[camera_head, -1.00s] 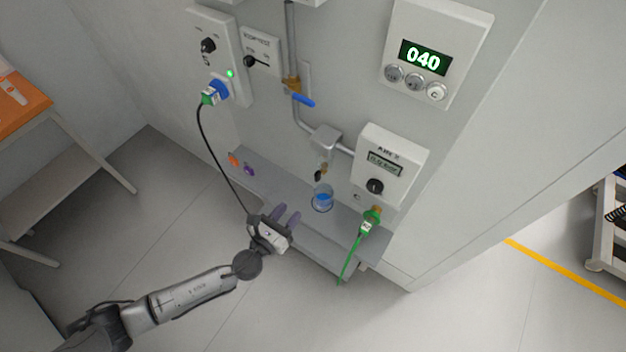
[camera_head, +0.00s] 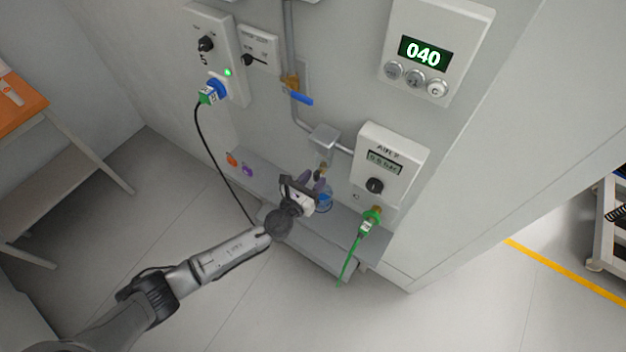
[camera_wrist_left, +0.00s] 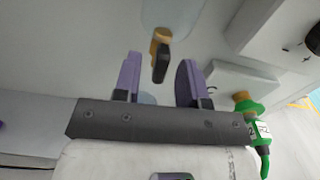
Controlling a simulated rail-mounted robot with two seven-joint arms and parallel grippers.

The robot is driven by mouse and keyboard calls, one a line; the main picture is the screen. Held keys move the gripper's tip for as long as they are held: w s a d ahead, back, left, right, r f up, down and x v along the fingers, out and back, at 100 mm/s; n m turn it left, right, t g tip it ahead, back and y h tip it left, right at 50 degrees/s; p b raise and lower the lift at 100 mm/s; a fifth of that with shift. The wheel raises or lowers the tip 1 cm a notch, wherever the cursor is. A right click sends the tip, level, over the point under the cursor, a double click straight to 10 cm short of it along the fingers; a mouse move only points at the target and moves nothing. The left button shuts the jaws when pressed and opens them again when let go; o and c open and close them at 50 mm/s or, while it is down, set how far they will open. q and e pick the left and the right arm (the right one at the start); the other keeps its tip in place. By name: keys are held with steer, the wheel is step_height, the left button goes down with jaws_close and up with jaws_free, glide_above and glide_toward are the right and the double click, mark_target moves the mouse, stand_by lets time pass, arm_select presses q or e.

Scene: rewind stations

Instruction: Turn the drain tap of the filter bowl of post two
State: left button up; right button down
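The drain tap, brass with a black lever, hangs under the filter bowl; in the left wrist view the brass tap (camera_wrist_left: 160,38) and black lever (camera_wrist_left: 160,65) show clearly. The filter bowl (camera_wrist_left: 172,12) is the pale rounded body above it. In the head view the grey filter housing (camera_head: 323,138) is on the pipe, with the tap (camera_head: 321,168) just below, partly hidden by my gripper. My left gripper (camera_head: 312,181) is open with purple fingers. In the wrist view the gripper (camera_wrist_left: 158,78) has a finger on each side of the lever, with gaps; no contact shows.
A clear cup with blue (camera_head: 325,198) stands on the grey shelf (camera_head: 345,222) below the tap, close behind my gripper. An air panel (camera_head: 392,160) with a knob and a green hose plug (camera_head: 371,218) is to the right. A black cable (camera_head: 212,150) hangs left.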

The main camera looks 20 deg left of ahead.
arm_select(q)
steer(key=shift+c, duration=0.2)
jaws_close()
stand_by(0.4)
steer(key=n+b, duration=0.1)
steer(key=n, duration=0.2)
steer(key=shift+f, duration=0.1)
steer(key=n+b, duration=0.1)
steer(key=n, duration=0.3)
steer(key=shift+d+n, duration=0.1)
steer(key=shift+n, duration=0.2)
steer(key=n, duration=0.4)
steer(key=shift+r, duration=0.2)
steer(key=shift+n+p, duration=0.5)
steer(key=shift+n, duration=2.2)
